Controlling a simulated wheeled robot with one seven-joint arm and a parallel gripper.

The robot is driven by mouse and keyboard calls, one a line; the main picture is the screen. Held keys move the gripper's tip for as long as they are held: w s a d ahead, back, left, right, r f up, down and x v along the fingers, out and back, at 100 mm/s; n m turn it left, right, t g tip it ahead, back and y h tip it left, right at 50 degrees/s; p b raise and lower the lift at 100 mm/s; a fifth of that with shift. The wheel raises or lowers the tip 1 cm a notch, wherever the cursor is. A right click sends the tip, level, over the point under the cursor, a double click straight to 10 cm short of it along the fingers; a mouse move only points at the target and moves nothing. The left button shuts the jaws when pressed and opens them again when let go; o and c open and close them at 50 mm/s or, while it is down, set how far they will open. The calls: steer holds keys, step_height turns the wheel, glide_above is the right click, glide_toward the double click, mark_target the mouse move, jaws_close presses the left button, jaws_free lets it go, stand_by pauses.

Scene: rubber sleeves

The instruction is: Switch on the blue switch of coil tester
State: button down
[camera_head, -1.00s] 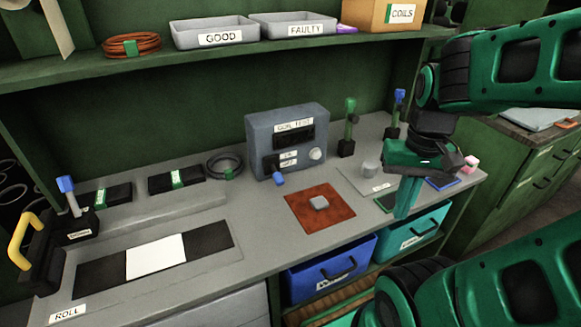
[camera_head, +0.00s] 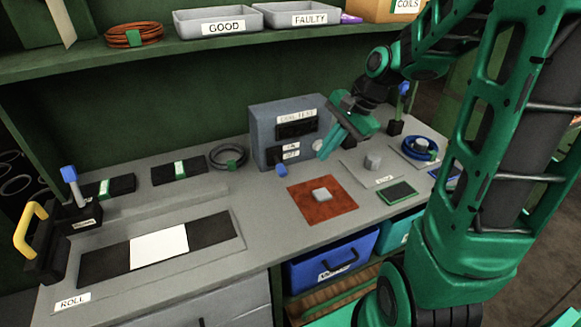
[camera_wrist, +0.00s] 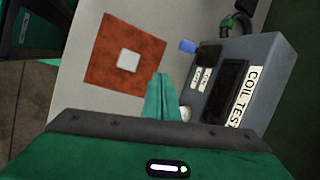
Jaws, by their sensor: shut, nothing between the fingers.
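The coil tester (camera_head: 262,125) is a blue-grey box standing on the bench against the back wall. Its blue switch (camera_head: 281,170) sticks out low on the front face, left of a pale round knob (camera_head: 317,146). My gripper (camera_head: 325,156) is shut and empty, in front of the tester's right side near the knob. In the wrist view the shut green fingertips (camera_wrist: 161,77) point toward the bench beside the tester (camera_wrist: 272,60), with the blue switch (camera_wrist: 188,46) beyond and to the right of them. I cannot tell whether the fingers touch the tester.
A brown mat (camera_head: 335,208) with a small grey block (camera_head: 322,195) lies in front of the tester. A coil of dark cable (camera_head: 214,152) lies left of it. A grey cylinder (camera_head: 373,161) and a blue coil (camera_head: 421,148) sit to the right. A shelf (camera_head: 160,60) hangs above.

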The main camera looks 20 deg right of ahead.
mark_target(279, 165)
steer(key=w, duration=0.1)
steer(key=w+a+m, duration=0.1)
steer(key=w+a+m+y, duration=0.1)
steer(key=w, duration=0.1)
steer(key=shift+f+t, duration=0.1)
steer(key=shift+t, duration=0.2)
steer(key=shift+f, duration=0.1)
steer(key=x, duration=0.9)
steer(key=shift+w+a+f, duration=0.15)
steer(key=shift+a+f, duration=0.1)
steer(key=shift+f, duration=0.05)
steer(key=shift+a, duration=0.1)
steer(key=shift+r, duration=0.1)
